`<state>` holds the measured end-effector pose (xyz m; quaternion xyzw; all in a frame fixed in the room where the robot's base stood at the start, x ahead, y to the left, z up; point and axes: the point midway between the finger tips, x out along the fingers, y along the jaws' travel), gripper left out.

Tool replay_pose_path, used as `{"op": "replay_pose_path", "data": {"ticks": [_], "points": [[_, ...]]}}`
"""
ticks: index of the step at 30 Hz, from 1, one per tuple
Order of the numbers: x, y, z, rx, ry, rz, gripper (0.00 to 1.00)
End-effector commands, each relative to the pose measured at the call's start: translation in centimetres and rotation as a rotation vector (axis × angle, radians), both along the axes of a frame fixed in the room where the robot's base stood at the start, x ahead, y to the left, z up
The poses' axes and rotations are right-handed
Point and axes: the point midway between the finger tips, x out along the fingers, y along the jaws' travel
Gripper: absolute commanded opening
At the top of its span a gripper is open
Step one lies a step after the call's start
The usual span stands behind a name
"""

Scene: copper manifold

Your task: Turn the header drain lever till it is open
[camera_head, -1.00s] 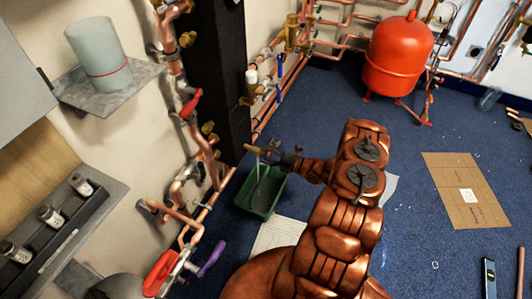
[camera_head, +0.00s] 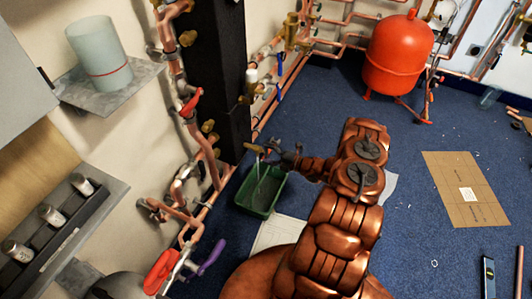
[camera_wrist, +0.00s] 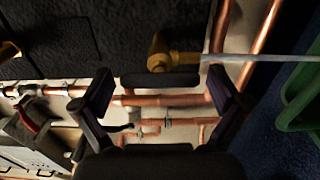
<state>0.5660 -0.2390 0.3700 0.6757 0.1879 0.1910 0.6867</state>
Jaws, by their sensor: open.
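The brass drain outlet (camera_head: 254,148) sticks out low by the dark column, above a green tub (camera_head: 262,210). A thin pale streak, like running water, drops from it into the tub. In the wrist view the brass fitting (camera_wrist: 168,57) is near the top centre, and the streak runs right towards the tub (camera_wrist: 301,98). A dark rounded bar (camera_wrist: 160,80) beside the fitting looks like the drain lever. My gripper (camera_head: 280,152) is just right of the outlet. In the wrist view my gripper (camera_wrist: 161,90) is open, its fingers either side of the bar with visible gaps.
Copper pipes with a red lever (camera_head: 190,103) run up the left wall. A purple lever (camera_head: 211,257) and a red one (camera_head: 161,271) are at lower left. A red tank (camera_head: 397,55) stands at the back. The blue floor right of my arm is mostly clear around a cardboard sheet (camera_head: 465,189).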

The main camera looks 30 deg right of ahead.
Motion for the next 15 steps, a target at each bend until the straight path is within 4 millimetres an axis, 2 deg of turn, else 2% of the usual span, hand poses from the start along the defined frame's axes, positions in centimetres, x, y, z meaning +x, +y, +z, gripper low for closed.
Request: {"op": "replay_pose_path", "data": {"ticks": [8, 11, 15], "points": [[-0.1, -0.1, 0.0, 0.001, 0.001, -0.001, 0.98], [-0.7, -0.6, 0.0, 0.001, 0.000, -0.003, 0.98], [-2.5, -1.7, 0.0, 0.000, 0.001, -0.005, 0.98]]}}
